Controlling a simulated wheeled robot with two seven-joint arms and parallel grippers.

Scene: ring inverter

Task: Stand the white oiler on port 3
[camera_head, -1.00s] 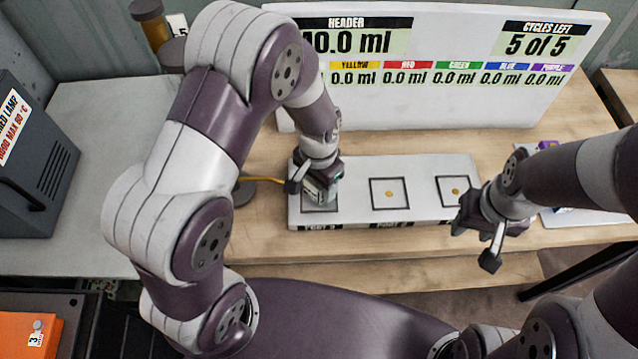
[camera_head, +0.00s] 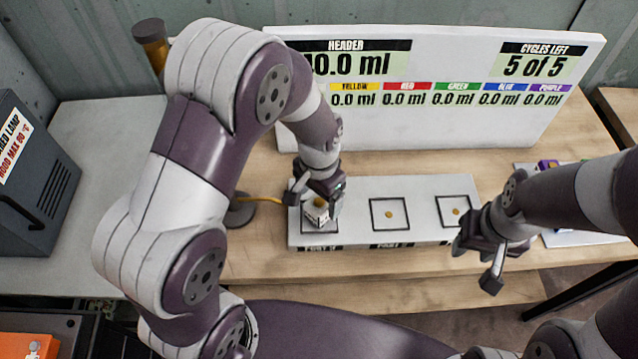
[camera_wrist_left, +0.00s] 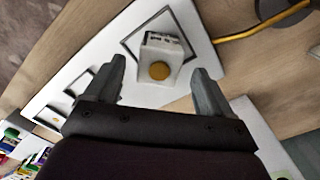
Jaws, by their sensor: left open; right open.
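The white oiler (camera_head: 316,214) is a small white block with a round gold top. It stands inside the square outline of the leftmost port (camera_head: 333,236) on the white port strip (camera_head: 358,240); the front label there is hard to read. My left gripper (camera_head: 320,192) is open just above the oiler. In the left wrist view the oiler (camera_wrist_left: 160,48) shows between the two spread fingers of the left gripper (camera_wrist_left: 159,68), with gaps at both sides. My right gripper (camera_head: 478,247) is open and empty at the strip's right end.
Two other square ports, the middle one (camera_head: 372,222) and the right one (camera_head: 440,218), hold only small gold dots. A white display board (camera_head: 430,125) stands behind. A yellow cable (camera_head: 265,199) runs left from the strip to a dark round base (camera_head: 238,214).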

